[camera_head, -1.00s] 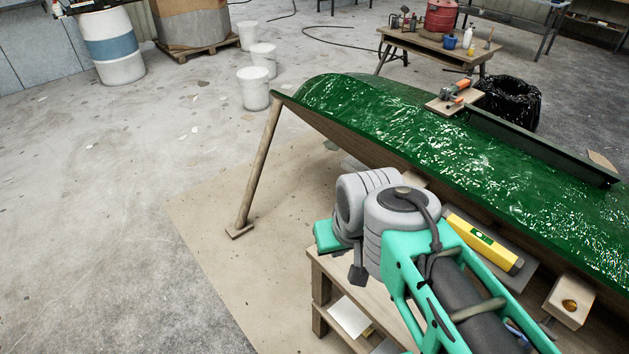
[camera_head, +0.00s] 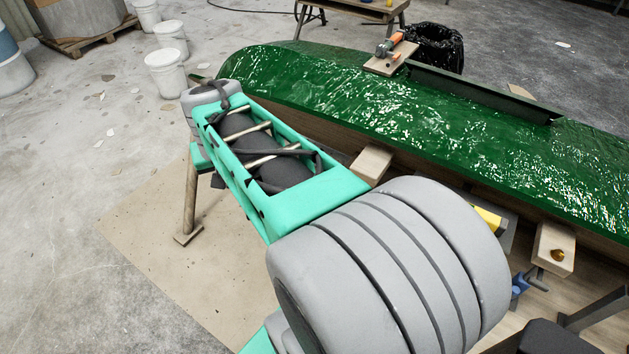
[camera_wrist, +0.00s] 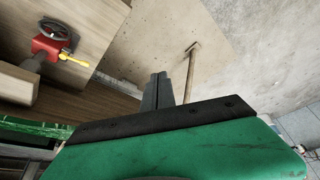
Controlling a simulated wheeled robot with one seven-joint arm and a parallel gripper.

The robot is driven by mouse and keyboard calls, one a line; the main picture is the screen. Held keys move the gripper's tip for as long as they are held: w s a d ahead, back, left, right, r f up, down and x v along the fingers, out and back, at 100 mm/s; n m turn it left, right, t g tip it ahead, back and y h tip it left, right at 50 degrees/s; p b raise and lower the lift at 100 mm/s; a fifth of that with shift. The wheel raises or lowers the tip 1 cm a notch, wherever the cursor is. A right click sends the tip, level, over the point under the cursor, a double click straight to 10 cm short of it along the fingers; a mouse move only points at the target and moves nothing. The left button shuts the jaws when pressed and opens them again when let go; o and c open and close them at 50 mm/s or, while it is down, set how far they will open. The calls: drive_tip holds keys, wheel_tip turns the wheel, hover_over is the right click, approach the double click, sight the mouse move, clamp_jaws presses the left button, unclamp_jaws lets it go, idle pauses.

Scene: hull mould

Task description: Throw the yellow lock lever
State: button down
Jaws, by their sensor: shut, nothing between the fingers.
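The yellow lock lever (camera_wrist: 76,60) shows in the wrist view at the upper left. It sticks out from a red clamp body (camera_wrist: 50,44) with a dark round handwheel (camera_wrist: 54,31), beside a wooden block. My gripper (camera_wrist: 159,75) is in the middle of the wrist view, its dark fingers shut and empty. It is to the right of the lever in the picture and apart from it. I cannot make out the lever in the head view, where my arm covers much of the middle.
The green hull mould (camera_head: 400,110) runs across the head view, with a wooden block (camera_head: 553,247) under its near edge. A wooden prop leg (camera_head: 190,195) stands at the left. An orange-handled tool (camera_head: 391,46) lies on the mould.

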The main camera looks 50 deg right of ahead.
drive_tip(key=s+d+f+m+g+h+b, duration=0.1)
drive_tip(key=s+d+f+m, duration=0.2)
drive_tip(key=d, duration=0.6)
drive_tip(key=s+d+f+m+g+b, duration=0.1)
drive_tip(key=d+f+m, duration=0.3)
drive_tip(key=d, duration=0.5)
drive_tip(key=s+d+f+m+g+h+b, duration=0.1)
drive_tip(key=s+d+f+m, duration=0.3)
drive_tip(key=d, duration=0.6)
wheel_tip(320, 180, down, 10)
drive_tip(key=w+a+n+p, duration=0.1)
drive_tip(key=n+p, duration=0.1)
drive_tip(key=p, duration=0.1)
drive_tip(key=shift+w+a+p, duration=0.15)
drive_tip(key=shift+p, duration=0.25)
